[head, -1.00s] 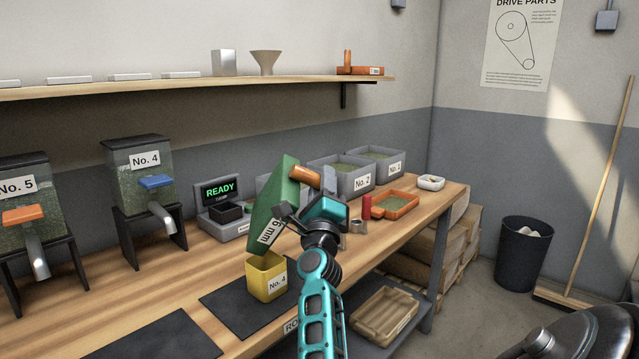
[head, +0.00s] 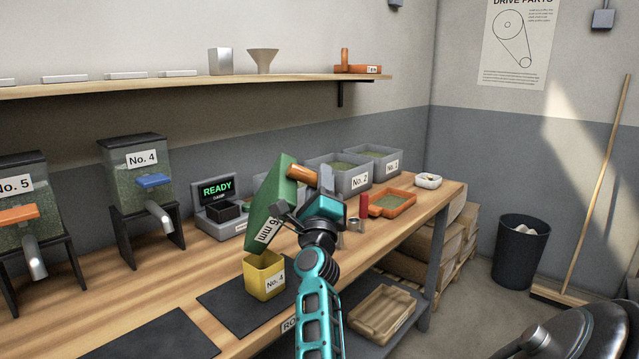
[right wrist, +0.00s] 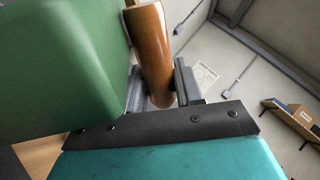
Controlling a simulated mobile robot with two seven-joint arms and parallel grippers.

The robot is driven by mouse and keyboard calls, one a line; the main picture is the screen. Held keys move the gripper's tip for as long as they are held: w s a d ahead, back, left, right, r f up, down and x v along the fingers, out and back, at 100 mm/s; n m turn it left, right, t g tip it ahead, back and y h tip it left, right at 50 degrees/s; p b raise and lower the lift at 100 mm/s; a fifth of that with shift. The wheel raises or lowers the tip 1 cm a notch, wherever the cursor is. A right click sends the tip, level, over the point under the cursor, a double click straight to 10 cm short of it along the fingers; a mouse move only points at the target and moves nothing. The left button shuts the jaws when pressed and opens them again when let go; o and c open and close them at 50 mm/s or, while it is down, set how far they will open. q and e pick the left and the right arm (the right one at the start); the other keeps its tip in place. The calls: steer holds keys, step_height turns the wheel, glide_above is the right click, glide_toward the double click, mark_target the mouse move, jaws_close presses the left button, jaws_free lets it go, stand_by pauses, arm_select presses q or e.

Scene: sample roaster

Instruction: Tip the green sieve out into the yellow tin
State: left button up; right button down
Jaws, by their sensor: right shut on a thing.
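The green sieve (head: 270,203), marked 6 mm, is held tilted steeply above the yellow tin (head: 264,276). Its lower edge is over the tin's mouth, and the inside of the sieve is hidden from view. My right gripper (head: 322,186) is shut on the sieve's brown wooden handle (head: 302,174). The right wrist view shows the handle (right wrist: 153,50) between the fingers (right wrist: 165,88), with the green sieve wall (right wrist: 65,70) beside it. The yellow tin, labelled No. 4, stands upright on a dark mat (head: 225,299). My left gripper is not seen.
A scale reading READY (head: 216,200) stands behind the tin. Grey bins (head: 352,181), an orange sieve (head: 392,203), a red cylinder (head: 364,206) and a white bowl (head: 428,181) are to the right. Hoppers (head: 142,190) stand at the left.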

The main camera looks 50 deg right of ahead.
steer(key=shift+r, duration=0.15)
step_height(320, 180, up, 3)
steer(key=p, duration=0.3)
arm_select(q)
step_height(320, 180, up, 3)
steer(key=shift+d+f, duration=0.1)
